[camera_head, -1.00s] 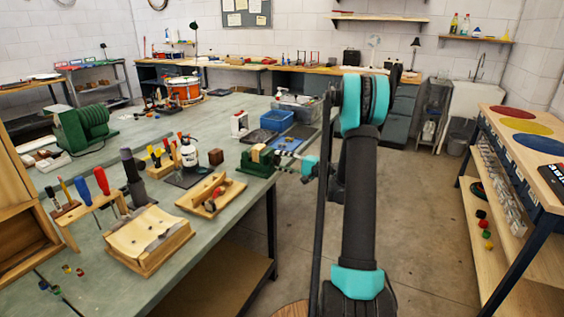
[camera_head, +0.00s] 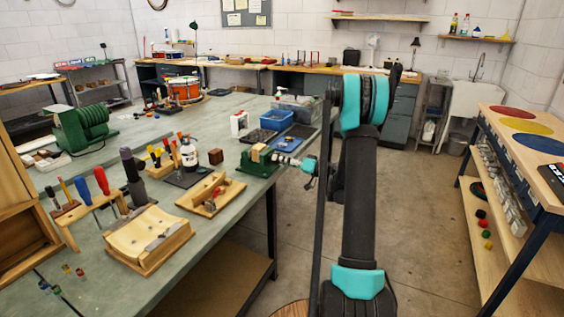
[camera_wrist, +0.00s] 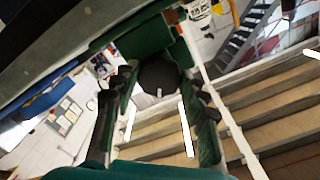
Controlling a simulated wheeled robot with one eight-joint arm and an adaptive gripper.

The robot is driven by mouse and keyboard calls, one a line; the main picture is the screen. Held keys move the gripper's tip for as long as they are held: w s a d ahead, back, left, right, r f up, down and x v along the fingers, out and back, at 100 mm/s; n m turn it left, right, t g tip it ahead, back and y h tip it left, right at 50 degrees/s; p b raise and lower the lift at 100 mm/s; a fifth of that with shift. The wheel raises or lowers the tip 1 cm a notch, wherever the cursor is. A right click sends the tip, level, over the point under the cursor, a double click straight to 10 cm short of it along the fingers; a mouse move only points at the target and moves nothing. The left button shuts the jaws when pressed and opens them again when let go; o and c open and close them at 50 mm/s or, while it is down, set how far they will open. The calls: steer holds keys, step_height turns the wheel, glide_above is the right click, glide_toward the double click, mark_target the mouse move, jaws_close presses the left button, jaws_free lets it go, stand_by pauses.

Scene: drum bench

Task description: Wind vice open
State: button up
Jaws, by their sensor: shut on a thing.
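The green vice (camera_head: 258,166) sits at the right edge of the workbench, with a pale tan block (camera_head: 258,152) at its jaws. My gripper (camera_head: 291,161) is at the vice's right side, beyond the bench edge. In the wrist view, the fingers of my gripper (camera_wrist: 160,88) stand either side of a dark round knob (camera_wrist: 157,74) with a small white mark. They are shut on this knob. The green vice body (camera_wrist: 150,42) shows behind the knob. The width of the gap between the vice jaws cannot be told.
The workbench (camera_head: 150,290) carries a wooden fixture (camera_head: 210,194), a screwdriver rack (camera_head: 97,205), a white bottle (camera_head: 188,154) and a blue bin (camera_head: 277,119). A side table (camera_head: 515,130) stands at the right. Open floor lies between bench and side table.

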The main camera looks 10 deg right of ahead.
steer(key=shift+a+n, duration=0.1)
steer(key=shift+n, duration=0.9)
steer(key=o, duration=1.2)
steer(key=shift+c, duration=0.2)
steer(key=v, duration=1.2)
